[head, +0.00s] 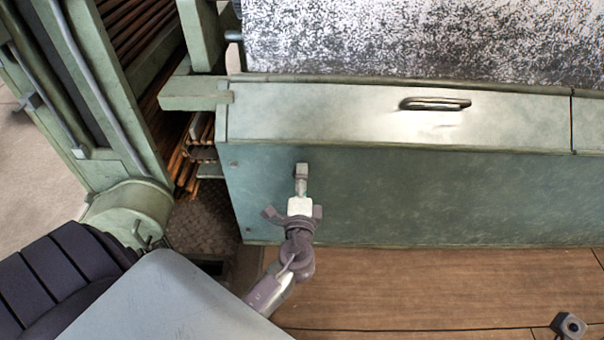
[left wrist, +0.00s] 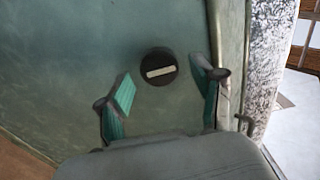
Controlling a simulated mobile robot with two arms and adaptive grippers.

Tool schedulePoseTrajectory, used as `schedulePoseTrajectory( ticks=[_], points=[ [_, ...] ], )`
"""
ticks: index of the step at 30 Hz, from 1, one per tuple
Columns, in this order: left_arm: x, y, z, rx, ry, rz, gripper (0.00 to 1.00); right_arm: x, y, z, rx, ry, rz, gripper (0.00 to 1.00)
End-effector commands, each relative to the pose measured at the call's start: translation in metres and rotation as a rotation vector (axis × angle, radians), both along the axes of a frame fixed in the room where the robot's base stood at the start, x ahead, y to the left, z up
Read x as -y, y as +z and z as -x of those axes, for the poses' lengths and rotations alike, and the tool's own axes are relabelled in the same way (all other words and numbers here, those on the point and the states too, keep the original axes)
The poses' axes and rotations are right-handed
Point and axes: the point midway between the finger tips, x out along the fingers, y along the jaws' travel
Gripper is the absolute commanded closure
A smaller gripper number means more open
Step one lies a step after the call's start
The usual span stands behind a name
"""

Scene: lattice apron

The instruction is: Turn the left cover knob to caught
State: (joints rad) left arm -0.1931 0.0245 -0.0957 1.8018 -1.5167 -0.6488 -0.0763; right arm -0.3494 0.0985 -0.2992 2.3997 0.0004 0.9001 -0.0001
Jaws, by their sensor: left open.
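The left cover knob (left wrist: 158,67) is a round black knob with a pale bar across it on the green cover face. In the left wrist view the bar lies nearly level, its right end slightly higher. No marking is readable around it. My left gripper (left wrist: 166,84) is open, with one green-padded finger on each side of the knob's position and apart from it. In the head view my left gripper (head: 301,180) is in front of the cover's left part, and I cannot make out the knob there.
The green cover (head: 430,190) has a metal handle (head: 435,104) on its top. A speckled drum surface (head: 420,35) lies behind it. A green machine frame (head: 120,90) stands at the left.

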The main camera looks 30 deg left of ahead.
Motion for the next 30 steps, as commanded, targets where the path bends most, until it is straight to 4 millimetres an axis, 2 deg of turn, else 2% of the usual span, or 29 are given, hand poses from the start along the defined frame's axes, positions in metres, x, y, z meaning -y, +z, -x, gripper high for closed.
schedulePoseTrajectory(
  ticks=[6,12,18,30],
  points=[
    [0.026,-0.001,0.043,-0.004,0.000,0.001,0.33,0.000,0.000,0.000,-0.001,0.001,0.001,1.00],
    [0.043,-0.001,0.070,-0.003,-0.001,0.001,0.33,0.000,0.000,0.000,-0.001,0.001,0.001,1.00],
    [0.049,-0.001,0.081,-0.002,0.000,0.000,0.33,0.000,0.000,0.000,-0.001,0.001,0.001,1.00],
    [0.049,-0.001,0.081,-0.001,0.000,0.001,0.33,0.000,0.000,0.000,0.000,0.001,0.002,1.00]
  ],
)
